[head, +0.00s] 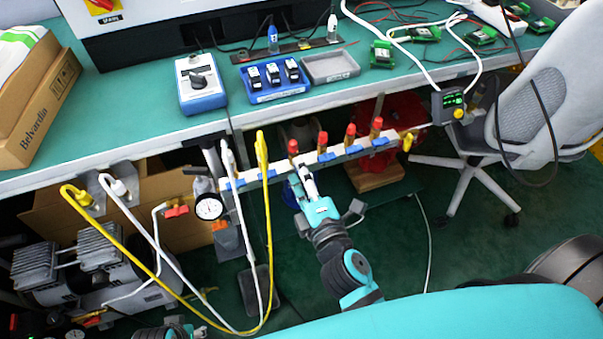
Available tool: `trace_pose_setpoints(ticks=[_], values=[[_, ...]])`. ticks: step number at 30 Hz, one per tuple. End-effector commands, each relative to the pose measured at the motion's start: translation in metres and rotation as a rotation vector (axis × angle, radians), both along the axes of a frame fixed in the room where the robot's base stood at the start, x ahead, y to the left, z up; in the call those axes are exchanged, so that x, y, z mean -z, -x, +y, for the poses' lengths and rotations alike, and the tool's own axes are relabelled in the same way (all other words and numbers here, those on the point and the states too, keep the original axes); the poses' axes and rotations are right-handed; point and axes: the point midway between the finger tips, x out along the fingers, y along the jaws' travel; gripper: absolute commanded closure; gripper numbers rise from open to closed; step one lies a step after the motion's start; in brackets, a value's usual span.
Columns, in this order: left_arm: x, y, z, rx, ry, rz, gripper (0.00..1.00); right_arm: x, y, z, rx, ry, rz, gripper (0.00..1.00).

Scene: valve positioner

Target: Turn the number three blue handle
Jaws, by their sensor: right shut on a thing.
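A metal manifold bar (270,173) runs along the front of the bench, with blue handles on its side and red-capped fittings on top. One blue handle (236,184) is at the left end, another (327,157) is right of the middle, and another (381,141) is near the right end. My right gripper (303,177) is at the bar between the left and middle ones, shut on a blue handle that its fingers mostly hide. I cannot read any handle numbers.
Yellow (267,215) and white (239,215) hoses hang from the bar's left end. A pressure gauge (209,207) stands beside them. A compressor (75,268) is lower left. The bench edge (110,168) lies behind the bar. A chair (525,110) stands right.

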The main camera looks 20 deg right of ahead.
Motion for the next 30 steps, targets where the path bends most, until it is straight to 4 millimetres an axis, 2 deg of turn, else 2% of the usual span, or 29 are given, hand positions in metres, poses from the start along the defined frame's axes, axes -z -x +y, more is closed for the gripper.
trace_pose_setpoints(ticks=[19,20,21,22,30], values=[[-0.0016,-0.0008,-0.0003,0.000,0.001,-0.003,0.60,0.0019,0.0005,0.0000,0.001,-0.052,0.007,0.94],[-0.0018,-0.0009,-0.0003,0.000,0.001,-0.003,0.60,0.0020,0.0005,0.0000,0.001,-0.052,0.007,0.60],[-0.0018,-0.0009,-0.0003,0.000,0.001,-0.003,0.60,0.0019,0.0005,0.0000,0.001,-0.051,0.006,0.54],[-0.0018,-0.0009,-0.0003,0.000,0.001,-0.003,0.60,0.0018,0.0005,0.0000,0.001,-0.051,0.006,0.52],[-0.0018,0.0003,0.0014,-0.001,-0.001,-0.002,0.60,-0.0003,0.0001,0.0000,0.000,-0.049,0.003,0.52]])
